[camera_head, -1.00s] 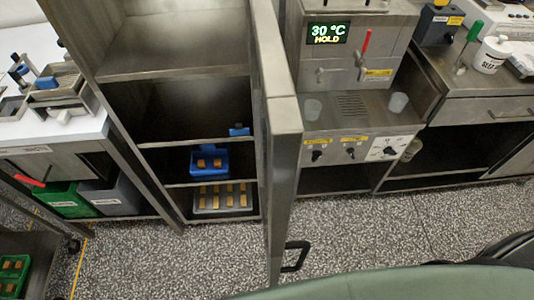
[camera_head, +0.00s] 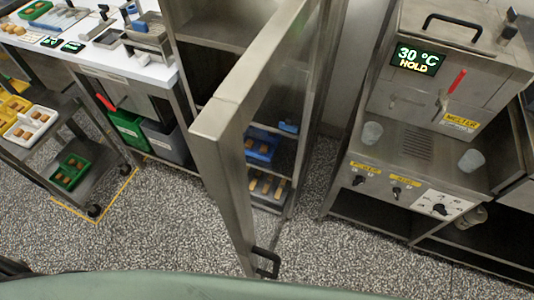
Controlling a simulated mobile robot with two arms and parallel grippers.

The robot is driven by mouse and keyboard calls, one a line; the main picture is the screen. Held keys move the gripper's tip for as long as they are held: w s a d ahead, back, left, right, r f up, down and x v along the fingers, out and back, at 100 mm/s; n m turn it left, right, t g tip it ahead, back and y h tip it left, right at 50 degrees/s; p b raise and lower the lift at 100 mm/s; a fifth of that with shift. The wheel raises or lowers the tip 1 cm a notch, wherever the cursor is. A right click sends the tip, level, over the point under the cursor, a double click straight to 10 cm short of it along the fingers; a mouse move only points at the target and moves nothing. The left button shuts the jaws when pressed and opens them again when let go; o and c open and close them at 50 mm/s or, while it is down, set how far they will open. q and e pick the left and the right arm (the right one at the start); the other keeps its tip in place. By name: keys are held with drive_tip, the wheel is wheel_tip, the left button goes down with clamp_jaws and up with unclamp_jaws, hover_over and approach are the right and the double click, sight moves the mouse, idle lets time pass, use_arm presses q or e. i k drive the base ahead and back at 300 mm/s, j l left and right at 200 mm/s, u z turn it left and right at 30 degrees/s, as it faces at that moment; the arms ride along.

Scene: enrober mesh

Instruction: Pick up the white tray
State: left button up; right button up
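A white tray (camera_head: 40,128) with small brown pieces in it sits on the top of a dark cart (camera_head: 58,148) at the left edge of the head view. It lies between a yellow tray at the far left and a green crate lower down. Neither of my grippers is in view, and nothing is seen touching the white tray.
The yellow tray (camera_head: 14,104) and green crate (camera_head: 70,172) also hold brown pieces. An open cabinet door (camera_head: 222,150) stands upright in mid-view. A white-topped bench (camera_head: 120,62) is behind the cart. Speckled floor (camera_head: 165,225) is clear between cart and door.

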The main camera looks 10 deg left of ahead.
sight(31, 126)
drive_tip(key=u, duration=0.4)
drive_tip(key=l+u, duration=0.1)
drive_tip(key=u, duration=0.7)
drive_tip(key=k+u, duration=0.1)
drive_tip(key=u, duration=0.3)
drive_tip(key=l+u, duration=0.1)
drive_tip(key=u, duration=0.3)
drive_tip(key=j, duration=0.25)
drive_tip(key=i+j, duration=0.15)
drive_tip(key=i+j+u, duration=0.25)
drive_tip(key=i+j, duration=0.65)
drive_tip(key=i, duration=0.15)
